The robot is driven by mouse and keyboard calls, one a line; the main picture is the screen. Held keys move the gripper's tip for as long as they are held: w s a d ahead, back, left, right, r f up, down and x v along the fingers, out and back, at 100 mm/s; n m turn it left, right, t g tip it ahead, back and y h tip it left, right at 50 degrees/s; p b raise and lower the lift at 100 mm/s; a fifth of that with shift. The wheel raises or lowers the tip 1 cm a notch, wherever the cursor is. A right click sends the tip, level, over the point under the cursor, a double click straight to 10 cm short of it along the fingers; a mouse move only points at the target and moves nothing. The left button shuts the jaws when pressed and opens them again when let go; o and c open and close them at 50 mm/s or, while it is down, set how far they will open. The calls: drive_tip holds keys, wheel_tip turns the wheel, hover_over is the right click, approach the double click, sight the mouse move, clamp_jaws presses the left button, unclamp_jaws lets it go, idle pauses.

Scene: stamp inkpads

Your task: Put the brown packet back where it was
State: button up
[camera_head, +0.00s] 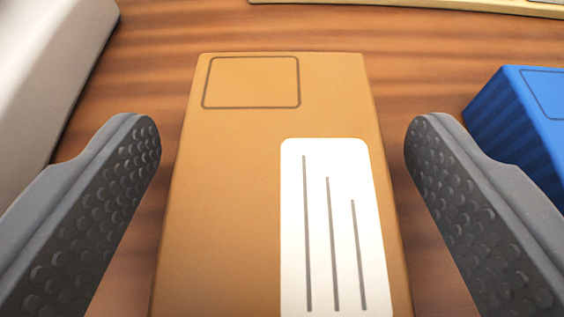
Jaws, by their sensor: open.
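The brown packet (235,190) lies on the wooden surface in the middle of the view. It has a white label with dark lines and an outlined rectangle at its far left corner. Its near end is cut off by the bottom edge of the picture. My gripper (282,135) is open, with one grey dimpled finger on each side of the packet.
A blue box (520,125) stands at the right, just beyond the right finger. A pale whitish object (50,80) stands at the left. A cream-coloured edge (440,7) runs along the top right. Bare wood (400,50) shows beyond the packet.

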drive_tip(key=p+v, duration=0.2)
drive_tip(key=v, duration=0.7)
drive_tip(key=shift+d+r, duration=0.1)
drive_tip(key=shift+r, duration=0.05)
drive_tip(key=shift+v, duration=0.85)
drive_tip(key=w+a+r+t+h, duration=0.1)
drive_tip(key=w+a+r+h, duration=0.1)
drive_tip(key=r, duration=1.3)
drive_tip(key=w+a+r+h, duration=0.2)
drive_tip(key=a+r, duration=0.1)
drive_tip(key=r, duration=1.3)
drive_tip(key=s+a+r+y, duration=0.1)
drive_tip(key=s+a+r, duration=0.6)
drive_tip(key=r, duration=0.4)
drive_tip(key=s+a+r+t+y, duration=0.1)
drive_tip(key=s+a+r+y, duration=0.1)
drive_tip(key=s+a+r, duration=0.6)
wheel_tip(320, 180, up, 3)
drive_tip(key=shift+f+y, duration=0.15)
drive_tip(key=shift+y, duration=0.15)
